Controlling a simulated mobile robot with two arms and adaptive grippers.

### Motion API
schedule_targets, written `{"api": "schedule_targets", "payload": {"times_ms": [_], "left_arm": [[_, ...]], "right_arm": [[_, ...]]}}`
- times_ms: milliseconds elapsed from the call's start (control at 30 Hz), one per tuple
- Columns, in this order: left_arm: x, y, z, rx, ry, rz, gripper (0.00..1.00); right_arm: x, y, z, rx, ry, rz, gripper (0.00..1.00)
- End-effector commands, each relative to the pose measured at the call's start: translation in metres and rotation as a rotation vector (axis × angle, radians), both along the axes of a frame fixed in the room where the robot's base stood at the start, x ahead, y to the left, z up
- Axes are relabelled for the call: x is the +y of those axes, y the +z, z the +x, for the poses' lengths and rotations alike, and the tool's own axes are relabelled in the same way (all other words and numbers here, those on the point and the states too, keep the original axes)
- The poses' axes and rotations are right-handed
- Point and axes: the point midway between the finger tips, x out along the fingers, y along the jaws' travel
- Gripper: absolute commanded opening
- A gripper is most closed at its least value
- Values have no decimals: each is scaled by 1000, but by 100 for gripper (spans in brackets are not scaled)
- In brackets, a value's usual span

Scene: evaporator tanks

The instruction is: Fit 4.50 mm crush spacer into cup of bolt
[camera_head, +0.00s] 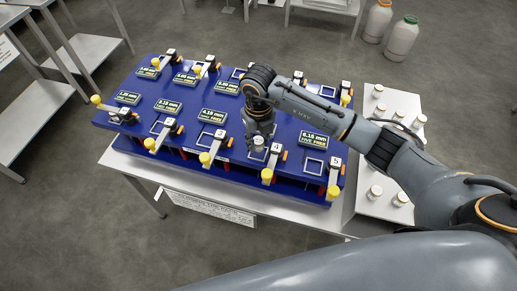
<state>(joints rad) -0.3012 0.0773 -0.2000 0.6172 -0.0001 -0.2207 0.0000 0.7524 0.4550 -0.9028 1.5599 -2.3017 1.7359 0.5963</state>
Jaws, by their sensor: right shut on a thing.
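My right gripper (259,138) points down over the front half of the blue rack (225,163), beside the lever tagged 4 (272,155). It is shut on a small pale cylinder (258,144), which could be a spacer; its size marking is not readable from here. The gripper and wrist hide the rack surface directly beneath and behind them. Several yellow-tipped levers stand along the rack, with square openings and small display plates beside them. I cannot make out which plate reads 4.50 mm, nor a bolt cup. My left gripper does not show.
A pale side table (380,150) at the right holds several small white-and-metal cylinders. A placard (208,208) hangs at the front table edge. Grey benches stand at the left; two large bottles (402,37) stand on the floor at the back right.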

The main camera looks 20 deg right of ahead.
Motion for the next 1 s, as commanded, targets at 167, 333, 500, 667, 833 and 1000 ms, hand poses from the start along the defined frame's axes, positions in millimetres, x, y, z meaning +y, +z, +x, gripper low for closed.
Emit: {"api": "schedule_targets", "payload": {"times_ms": [167,333,500,667,833,1000], "left_arm": [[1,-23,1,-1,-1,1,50],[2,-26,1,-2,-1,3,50],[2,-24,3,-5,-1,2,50],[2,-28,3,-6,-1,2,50],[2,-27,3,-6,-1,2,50],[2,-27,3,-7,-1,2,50]], "right_arm": [[-1,-30,4,2,-1,1,0],[-1,-37,5,-1,0,1,0],[-1,-36,5,-1,0,0,0],[-2,-40,5,0,0,0,36],[-1,-39,4,0,-1,0,55],[-2,-39,4,0,-1,0,55]]}}
